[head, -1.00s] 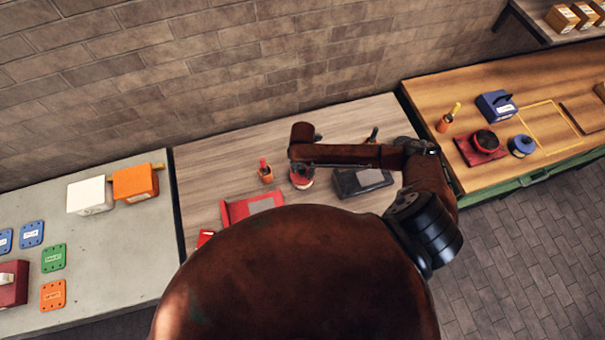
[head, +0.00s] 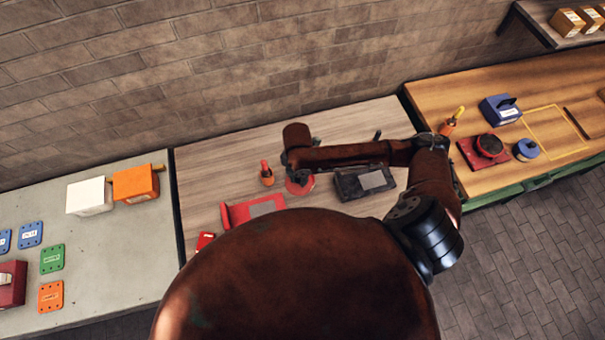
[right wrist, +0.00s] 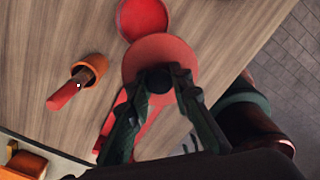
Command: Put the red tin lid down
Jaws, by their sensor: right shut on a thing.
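The red tin lid (right wrist: 150,52) is a round red disc with a black knob in the right wrist view. My right gripper (right wrist: 158,82) is shut on the knob, one finger on each side. In the head view a red disc (head: 299,187) shows below my right wrist, where the fingers are mostly hidden. My left gripper is not in view.
An orange holder (head: 267,178) with a red-handled tool stands left of the lid. A red tray (head: 235,214) lies in front of it, and a black case (head: 349,186) is to the right. Bare wood (head: 220,165) lies at the back left of the middle table.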

